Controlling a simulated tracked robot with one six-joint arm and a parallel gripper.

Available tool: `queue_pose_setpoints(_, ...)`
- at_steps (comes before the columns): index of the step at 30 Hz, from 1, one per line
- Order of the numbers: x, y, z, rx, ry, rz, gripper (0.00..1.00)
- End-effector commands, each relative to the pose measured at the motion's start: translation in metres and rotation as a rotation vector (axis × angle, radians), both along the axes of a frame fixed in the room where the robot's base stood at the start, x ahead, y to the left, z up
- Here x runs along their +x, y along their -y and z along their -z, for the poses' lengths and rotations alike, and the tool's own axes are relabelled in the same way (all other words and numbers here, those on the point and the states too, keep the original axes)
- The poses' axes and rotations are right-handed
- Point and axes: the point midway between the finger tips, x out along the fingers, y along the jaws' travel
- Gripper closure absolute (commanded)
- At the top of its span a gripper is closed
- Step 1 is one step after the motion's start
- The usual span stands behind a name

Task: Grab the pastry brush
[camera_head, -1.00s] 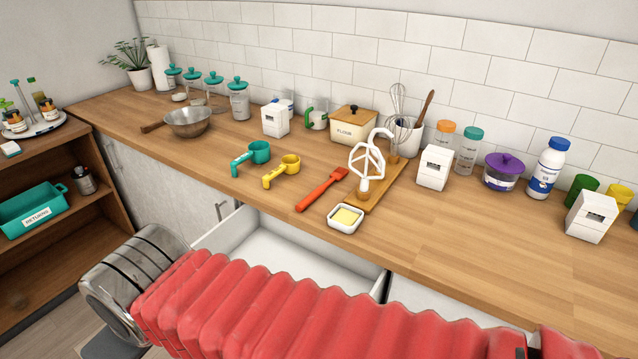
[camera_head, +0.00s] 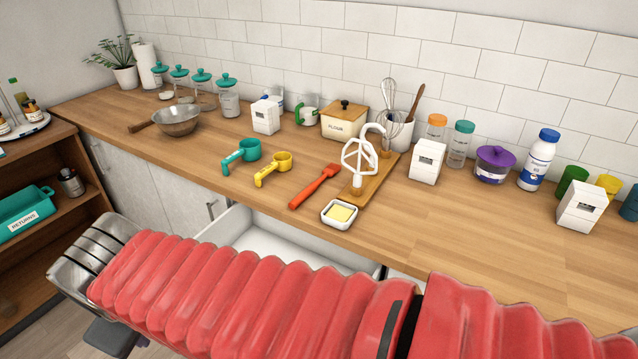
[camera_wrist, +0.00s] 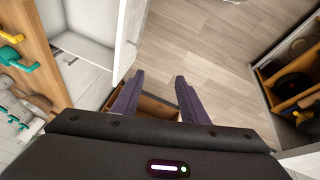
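The pastry brush (camera_head: 315,186) is red-orange and lies on the wooden counter, between the yellow measuring cup (camera_head: 273,168) and the white butter dish (camera_head: 339,215). Its head points to the back right and its handle to the front left. My gripper shows in the wrist view (camera_wrist: 153,98) with its two dark fingers apart and nothing between them. It points down over the floor and an open drawer area, away from the brush. The brush cannot be made out in the wrist view. My red-sleeved arm crosses the bottom of the head view.
A whisk-like beater (camera_head: 358,162) on a wooden board (camera_head: 382,172) stands right of the brush. A teal cup (camera_head: 243,155) is to the left. An open white drawer (camera_head: 262,236) juts out below the counter. Counter space at right front is clear.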

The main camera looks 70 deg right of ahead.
Motion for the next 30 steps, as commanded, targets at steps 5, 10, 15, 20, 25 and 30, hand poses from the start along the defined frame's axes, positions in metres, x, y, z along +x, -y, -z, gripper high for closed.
queue_pose_setpoints(5,0.006,0.062,0.013,-0.192,-0.143,-0.043,0.6)
queue_pose_setpoints(10,0.009,0.12,0.021,-0.36,-0.293,-0.106,0.6)
queue_pose_setpoints(15,0.009,0.176,0.028,-0.506,-0.457,-0.185,0.6)
queue_pose_setpoints(20,0.009,0.228,0.034,-0.622,-0.62,-0.274,0.6)
queue_pose_setpoints(25,0.008,0.28,0.042,-0.724,-0.796,-0.387,0.6)
queue_pose_setpoints(30,0.008,0.33,0.054,-0.804,-0.97,-0.518,0.6)
